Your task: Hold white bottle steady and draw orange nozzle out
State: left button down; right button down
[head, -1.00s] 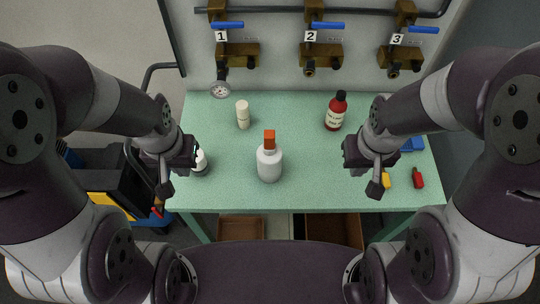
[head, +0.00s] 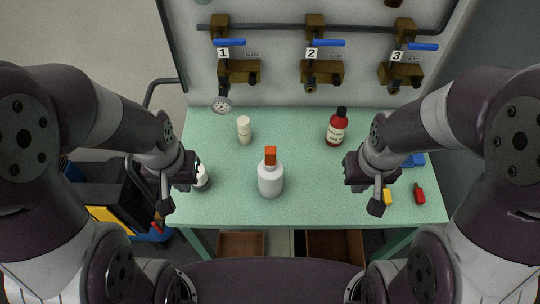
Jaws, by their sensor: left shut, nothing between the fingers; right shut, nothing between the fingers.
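The white bottle (head: 270,180) stands upright near the front middle of the green table. The orange nozzle (head: 270,156) sits in its top. My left gripper (head: 168,204) is to the left of the bottle, near the table's left edge, apart from it. My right gripper (head: 377,206) is to the right of the bottle, over the table's right part, also apart from it. Both grippers are shut and empty, with their tips pointing down toward the front. Nothing hides the bottle or the nozzle.
A small white bottle (head: 202,178) is partly hidden behind my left gripper. A cream cylinder (head: 244,130) and a red bottle (head: 337,128) stand farther back on the table (head: 290,128). Yellow (head: 387,197) and red (head: 419,194) items lie at right. Numbered valves line the wall.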

aim_at(270, 150)
jog(key=j+z, duration=0.35)
jog(key=k+j+z, duration=0.15)
jog(key=j+z, duration=0.2)
jog(key=j, duration=0.15)
jog(key=k+j+z, duration=0.15)
jog(key=j+z, duration=0.2)
jog(key=k+j+z, duration=0.1)
jog(key=j+z, duration=0.35)
jog(key=j, duration=0.15)
